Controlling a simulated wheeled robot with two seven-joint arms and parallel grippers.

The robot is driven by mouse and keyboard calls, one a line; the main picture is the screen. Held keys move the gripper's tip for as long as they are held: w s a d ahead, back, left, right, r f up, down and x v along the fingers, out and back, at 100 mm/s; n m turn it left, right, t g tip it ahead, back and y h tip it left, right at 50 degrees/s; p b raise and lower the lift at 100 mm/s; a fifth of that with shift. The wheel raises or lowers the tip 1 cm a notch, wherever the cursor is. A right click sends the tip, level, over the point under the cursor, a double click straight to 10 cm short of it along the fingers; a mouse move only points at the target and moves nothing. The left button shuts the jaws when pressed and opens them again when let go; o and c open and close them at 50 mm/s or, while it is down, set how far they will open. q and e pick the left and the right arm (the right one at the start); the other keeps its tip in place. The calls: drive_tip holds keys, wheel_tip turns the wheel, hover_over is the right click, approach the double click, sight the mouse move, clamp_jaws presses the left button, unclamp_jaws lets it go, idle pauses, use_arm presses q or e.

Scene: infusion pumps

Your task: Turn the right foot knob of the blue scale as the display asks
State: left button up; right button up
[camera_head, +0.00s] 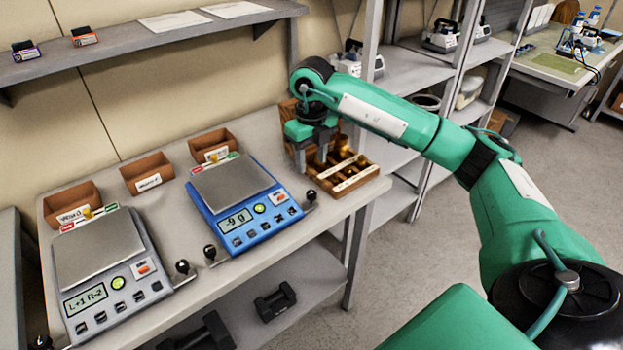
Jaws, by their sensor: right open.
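The blue scale (240,206) stands on the bench with a bare metal plate, and its display (236,219) appears to read "-9 g". Its right foot knob (311,196) is a small black ball at the front right corner. Another black knob (210,252) sits at its front left corner. My right gripper (313,161) is open and points down at the wooden weight tray (352,182), behind and above the right foot knob and apart from it. Part of the tray is hidden behind the gripper. My left gripper is not in view.
A grey scale (102,262) at left displays "L+1 R-2"; its right knob (182,267) is near the blue scale's left knob. Small brown bins (147,173) line the back. Brass weights are in the tray. Dumbbells (275,301) lie on the lower shelf.

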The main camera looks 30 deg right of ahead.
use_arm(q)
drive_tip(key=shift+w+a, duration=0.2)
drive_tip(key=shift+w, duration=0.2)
use_arm(e)
wheel_tip(320, 180, up, 4)
drive_tip(key=shift+f, duration=0.1)
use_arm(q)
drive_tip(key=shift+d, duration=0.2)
